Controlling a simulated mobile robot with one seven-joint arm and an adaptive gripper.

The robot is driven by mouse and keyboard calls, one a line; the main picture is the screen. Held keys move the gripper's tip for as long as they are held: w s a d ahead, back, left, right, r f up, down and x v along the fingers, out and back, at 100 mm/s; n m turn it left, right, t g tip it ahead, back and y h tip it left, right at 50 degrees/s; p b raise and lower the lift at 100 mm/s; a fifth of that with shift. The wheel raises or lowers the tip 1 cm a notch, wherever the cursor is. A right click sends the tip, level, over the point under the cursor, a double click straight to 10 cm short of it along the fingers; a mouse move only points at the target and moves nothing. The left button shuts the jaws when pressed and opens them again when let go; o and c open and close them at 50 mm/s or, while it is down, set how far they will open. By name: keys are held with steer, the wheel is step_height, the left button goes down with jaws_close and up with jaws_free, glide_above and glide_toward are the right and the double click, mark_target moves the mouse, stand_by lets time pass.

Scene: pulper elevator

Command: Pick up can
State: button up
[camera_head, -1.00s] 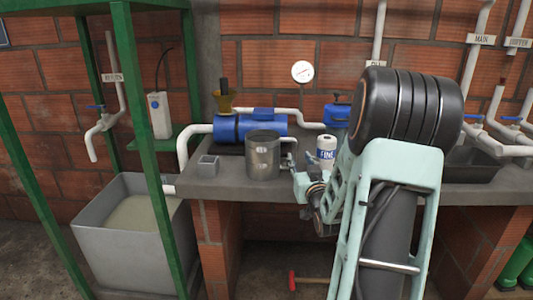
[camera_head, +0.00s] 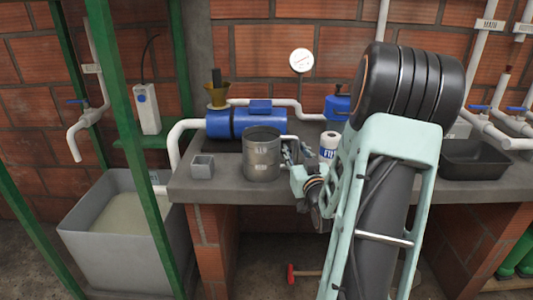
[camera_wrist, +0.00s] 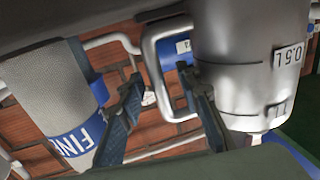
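A grey metal can (camera_head: 261,157) with a side handle stands upright near the front of the grey counter (camera_head: 225,190). In the wrist view the can (camera_wrist: 240,60) is at the upper right, with volume markings, and its handle (camera_wrist: 150,60) faces my gripper. My gripper (camera_wrist: 162,80) is open, with its two fingers either side of the lower handle in that view. I cannot tell whether they touch it. In the head view my gripper (camera_head: 288,154) is just right of the can, partly hidden by the handle and its own wrist.
A white container with a blue label (camera_head: 328,146) stands right of my gripper; it fills the left of the wrist view (camera_wrist: 55,95). A blue cylindrical machine (camera_head: 245,122) is behind the can. A green frame post (camera_head: 135,150) stands at left.

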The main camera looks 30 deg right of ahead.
jaws_close()
steer(key=shift+r, duration=0.2)
stand_by(0.5)
